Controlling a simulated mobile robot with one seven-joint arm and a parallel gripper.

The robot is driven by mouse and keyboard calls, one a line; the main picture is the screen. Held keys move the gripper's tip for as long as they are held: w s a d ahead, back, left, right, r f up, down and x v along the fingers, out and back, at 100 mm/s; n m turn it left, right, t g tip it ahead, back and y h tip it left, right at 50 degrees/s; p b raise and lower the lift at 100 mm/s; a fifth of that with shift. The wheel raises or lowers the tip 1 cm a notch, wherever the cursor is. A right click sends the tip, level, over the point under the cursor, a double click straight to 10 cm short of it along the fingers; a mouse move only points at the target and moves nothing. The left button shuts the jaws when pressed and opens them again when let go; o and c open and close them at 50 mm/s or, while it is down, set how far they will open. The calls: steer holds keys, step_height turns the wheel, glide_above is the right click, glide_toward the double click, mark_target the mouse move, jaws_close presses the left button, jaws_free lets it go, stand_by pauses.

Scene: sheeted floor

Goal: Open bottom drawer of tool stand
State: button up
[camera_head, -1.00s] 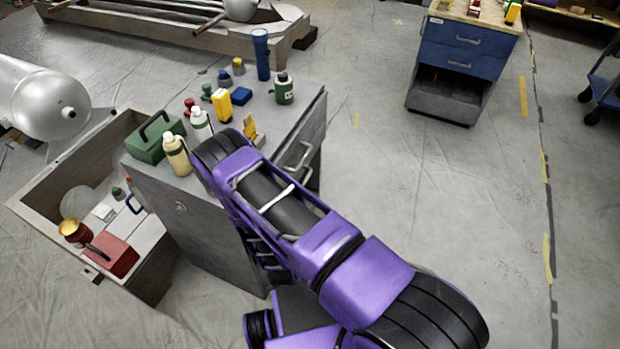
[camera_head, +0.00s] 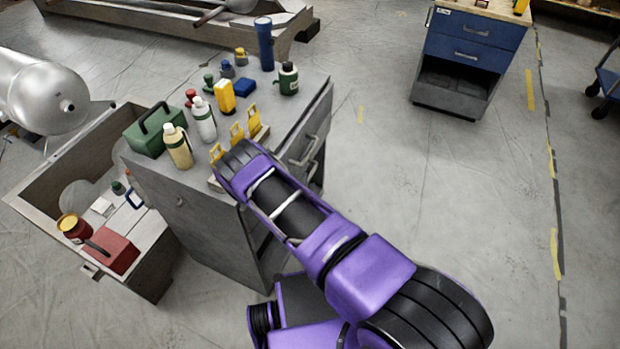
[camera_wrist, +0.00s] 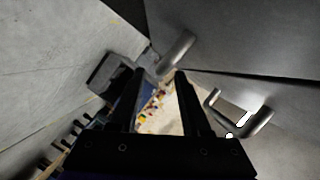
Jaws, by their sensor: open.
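The grey tool stand (camera_head: 190,210) stands in the middle of the head view, with bottles and tools on its top. Two metal bar handles show on its right-hand drawer side, an upper one (camera_head: 304,151) and a lower one (camera_head: 313,172). My arm covers much of that side, and the bottom drawer is mostly hidden. In the wrist view my gripper (camera_wrist: 160,82) is open and empty, its two dark fingers apart. One handle (camera_wrist: 176,53) lies just beyond the fingertips and another (camera_wrist: 242,118) lies to their right. Neither handle is clearly between the fingers. My fingers are hidden in the head view.
An open grey bin (camera_head: 40,195) with a red box (camera_head: 112,250) adjoins the stand's left. A blue drawer cabinet (camera_head: 470,50) stands at the back right. A silver tank (camera_head: 40,95) is at far left. The floor right of the stand is clear.

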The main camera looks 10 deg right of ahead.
mark_target(310, 175)
steer(key=shift+x, duration=2.1)
jaws_close()
